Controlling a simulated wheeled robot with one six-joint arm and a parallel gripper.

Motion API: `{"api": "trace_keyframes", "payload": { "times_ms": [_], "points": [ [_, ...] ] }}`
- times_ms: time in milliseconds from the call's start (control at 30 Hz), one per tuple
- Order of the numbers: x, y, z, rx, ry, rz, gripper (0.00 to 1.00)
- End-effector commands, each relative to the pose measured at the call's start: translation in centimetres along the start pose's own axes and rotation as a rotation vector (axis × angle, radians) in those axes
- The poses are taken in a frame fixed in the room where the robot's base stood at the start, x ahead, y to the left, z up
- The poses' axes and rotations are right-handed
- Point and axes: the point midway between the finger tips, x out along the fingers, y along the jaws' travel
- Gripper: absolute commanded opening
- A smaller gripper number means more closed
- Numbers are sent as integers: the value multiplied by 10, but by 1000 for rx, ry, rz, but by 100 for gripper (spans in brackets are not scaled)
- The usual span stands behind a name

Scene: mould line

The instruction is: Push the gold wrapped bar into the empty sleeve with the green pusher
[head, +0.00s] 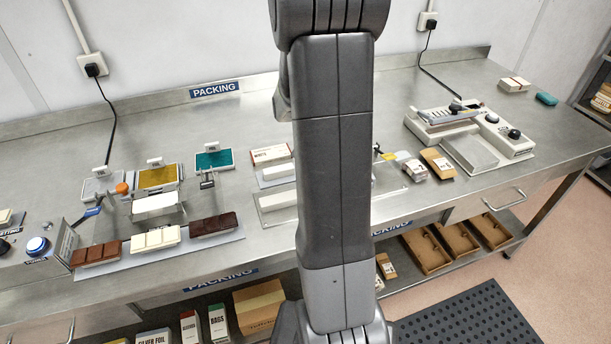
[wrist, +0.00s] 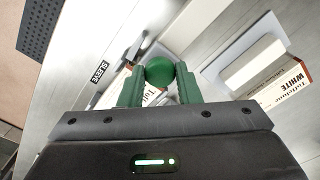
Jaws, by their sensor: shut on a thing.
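My gripper (wrist: 159,85) is shut on the round green knob of the pusher (wrist: 159,72) in the wrist view, with one green finger on each side. The rest of the pusher is hidden below the knob. A sleeve with "Toffeline" lettering (wrist: 150,97) shows partly between the fingers, beneath the knob. Its ends are hidden, so I cannot tell whether it is empty. I cannot make out the gold wrapped bar in either view. In the head view my arm hides the gripper and the work spot.
In the head view, brown packs (head: 437,163) and a sealing machine (head: 490,130) stand right; chocolate bars (head: 155,239) lie left.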

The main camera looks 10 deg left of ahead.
Motion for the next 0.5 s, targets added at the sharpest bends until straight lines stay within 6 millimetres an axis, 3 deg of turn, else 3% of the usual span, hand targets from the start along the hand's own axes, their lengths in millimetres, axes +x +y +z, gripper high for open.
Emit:
{"api": "trace_keyframes", "payload": {
  "times_ms": [333,367,467,500],
  "points": [
    [-1,2,-4,-3,6,3,0],
    [-1,3,-4,-3,6,3,32],
    [-1,3,-4,-2,6,3,52],
    [-1,2,-3,-2,5,2,52]
  ]
}}
